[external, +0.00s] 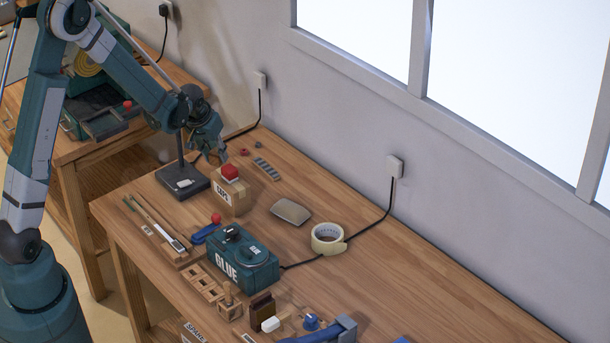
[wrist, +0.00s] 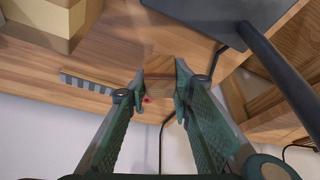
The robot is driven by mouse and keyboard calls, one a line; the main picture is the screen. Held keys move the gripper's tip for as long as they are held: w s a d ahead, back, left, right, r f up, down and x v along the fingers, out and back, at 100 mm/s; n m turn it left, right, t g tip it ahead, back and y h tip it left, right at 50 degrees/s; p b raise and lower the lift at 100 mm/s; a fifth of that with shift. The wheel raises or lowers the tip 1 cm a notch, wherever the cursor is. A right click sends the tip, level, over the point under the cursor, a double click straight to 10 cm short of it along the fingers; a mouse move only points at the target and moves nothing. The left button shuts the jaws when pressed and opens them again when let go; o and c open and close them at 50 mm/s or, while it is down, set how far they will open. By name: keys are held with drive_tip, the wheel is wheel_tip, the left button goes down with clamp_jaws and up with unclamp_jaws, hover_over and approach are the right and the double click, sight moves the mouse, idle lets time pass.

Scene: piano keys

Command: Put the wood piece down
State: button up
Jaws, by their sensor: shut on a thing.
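My gripper (wrist: 160,84) is shut on a small wood piece (wrist: 160,67), which shows as a brown block between the fingertips in the wrist view. In the external view my gripper (external: 216,156) hangs above the far left part of the workbench (external: 420,280), between a black stand (external: 181,183) and a cardboard box (external: 231,196).
A red block (external: 230,172) sits on the box. A grey slotted strip (external: 266,168) and small red and blue bits lie behind it. A teal glue machine (external: 240,258), tape roll (external: 327,238) and sanding block (external: 291,211) stand nearer. The bench's right side is mostly clear.

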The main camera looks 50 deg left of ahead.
sight(217, 161)
drive_tip(key=shift+f, duration=1.5)
drive_tip(key=shift+f+b, duration=0.1)
drive_tip(key=shift+b, duration=0.2)
drive_tip(key=o, duration=0.8)
drive_tip(key=shift+p+v, duration=0.9)
drive_tip(key=shift+v, duration=5.2)
drive_tip(key=shift+w, duration=0.1)
